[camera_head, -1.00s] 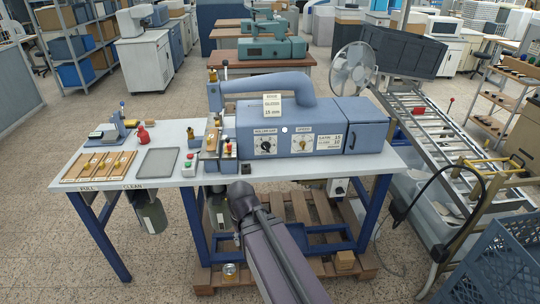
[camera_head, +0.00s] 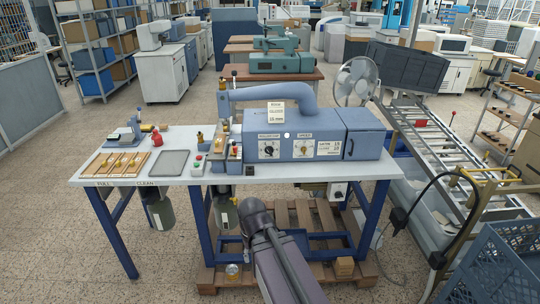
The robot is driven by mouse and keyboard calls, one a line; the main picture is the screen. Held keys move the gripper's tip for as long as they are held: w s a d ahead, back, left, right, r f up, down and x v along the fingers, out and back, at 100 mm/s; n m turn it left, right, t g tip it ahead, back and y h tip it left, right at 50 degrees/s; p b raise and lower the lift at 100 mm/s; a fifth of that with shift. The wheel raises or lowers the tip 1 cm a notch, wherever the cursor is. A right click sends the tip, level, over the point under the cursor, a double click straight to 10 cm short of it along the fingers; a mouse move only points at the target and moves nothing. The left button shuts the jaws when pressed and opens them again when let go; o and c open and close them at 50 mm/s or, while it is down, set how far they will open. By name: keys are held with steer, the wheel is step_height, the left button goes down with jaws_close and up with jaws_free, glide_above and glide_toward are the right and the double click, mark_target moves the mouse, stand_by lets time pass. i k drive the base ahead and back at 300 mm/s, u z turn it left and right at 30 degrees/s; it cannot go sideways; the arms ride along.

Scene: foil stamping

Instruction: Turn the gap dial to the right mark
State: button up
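A blue stamping machine (camera_head: 340,118) stands on a light grey bench. Its front has two dials on white plates. The left one, a black dial (camera_head: 268,150), has a label that seems to read roller gap. The right one has a yellowish knob (camera_head: 304,149). Their marks and pointer positions are too small to read. A card (camera_head: 276,113) on the machine seems to show 15 mm. My dark arm rises from the bottom, in front of and below the bench edge. My gripper is not visible, and nothing of mine touches the dials.
The bench (camera_head: 330,172) carries a wooden board (camera_head: 115,164), a grey tray (camera_head: 170,163), a red bottle (camera_head: 156,137) and a small button box (camera_head: 197,166). A wooden pallet (camera_head: 205,278) lies below. A roller conveyor (camera_head: 440,145) and blue crate (camera_head: 500,265) stand right. Floor at left is clear.

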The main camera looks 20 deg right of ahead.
mark_target(269, 150)
steer(key=i, duration=1.1)
steer(key=u, duration=0.45)
